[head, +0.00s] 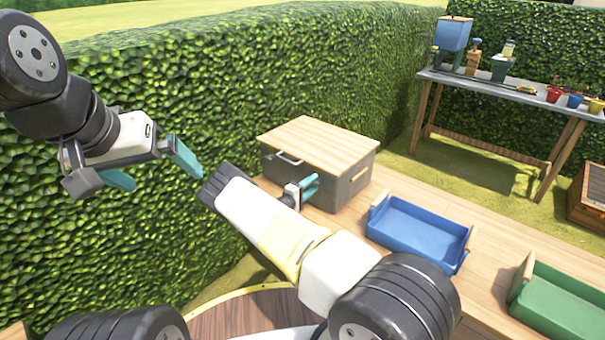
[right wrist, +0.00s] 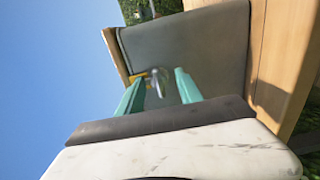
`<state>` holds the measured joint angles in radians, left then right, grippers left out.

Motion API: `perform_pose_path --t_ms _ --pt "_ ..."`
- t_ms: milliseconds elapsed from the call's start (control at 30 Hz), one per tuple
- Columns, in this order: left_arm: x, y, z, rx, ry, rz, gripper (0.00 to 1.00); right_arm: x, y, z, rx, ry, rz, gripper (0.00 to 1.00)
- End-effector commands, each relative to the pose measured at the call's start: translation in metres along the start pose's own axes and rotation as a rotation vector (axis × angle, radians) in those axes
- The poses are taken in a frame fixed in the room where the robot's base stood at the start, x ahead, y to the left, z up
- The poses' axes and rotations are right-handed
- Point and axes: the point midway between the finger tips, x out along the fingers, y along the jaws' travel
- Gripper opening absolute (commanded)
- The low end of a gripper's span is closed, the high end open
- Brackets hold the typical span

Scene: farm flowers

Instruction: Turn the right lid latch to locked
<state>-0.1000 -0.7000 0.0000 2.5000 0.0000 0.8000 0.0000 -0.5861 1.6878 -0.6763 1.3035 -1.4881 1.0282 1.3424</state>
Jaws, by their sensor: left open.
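A grey box (head: 355,183) with a wooden lid (head: 318,138) stands on the wooden table, its lid lying closed on top. My right gripper (head: 312,187) is at the box's front side. In the right wrist view its teal fingers (right wrist: 158,92) are apart, pointing at the grey wall. A small silver latch (right wrist: 157,83) with a yellow part beside it shows between the fingertips, near the lid edge; I cannot tell whether they touch it. The latch is hidden in the head view. My left gripper (head: 152,170) is open and empty in the air before the hedge.
A pale handle (head: 288,158) is on the box's front. A blue tray (head: 420,232) and a green tray (head: 562,305) stand to the right on the table. A tall hedge (head: 200,110) runs behind. A workbench (head: 500,88) with pots stands at the far right.

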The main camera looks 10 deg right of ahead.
Motion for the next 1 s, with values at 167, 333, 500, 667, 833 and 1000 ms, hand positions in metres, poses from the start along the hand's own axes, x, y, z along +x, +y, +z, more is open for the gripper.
perform_pose_path --t_ms 167,333,500,667,833,1000 --pt "0.0 0.0 0.0 0.0 0.0 0.0 1.0 0.001 0.001 0.0 0.0 -0.001 0.002 0.43" --pt "0.0 0.0 0.0 0.0 0.0 0.0 1.0 -0.004 0.001 0.0 0.0 0.0 0.002 0.43" --pt "0.0 0.0 0.0 0.0 0.0 0.0 1.0 -0.029 0.001 -0.001 0.0 0.002 0.002 0.43" --pt "0.0 0.0 0.0 0.0 0.0 0.0 1.0 -0.056 0.001 -0.001 0.0 0.002 0.001 0.43" --pt "0.0 0.0 0.0 0.0 0.0 0.0 1.0 -0.074 0.001 0.0 -0.001 0.001 0.002 0.43" --pt "0.0 0.0 0.0 0.0 0.0 0.0 1.0 -0.078 0.001 0.0 0.0 0.0 0.002 0.43"
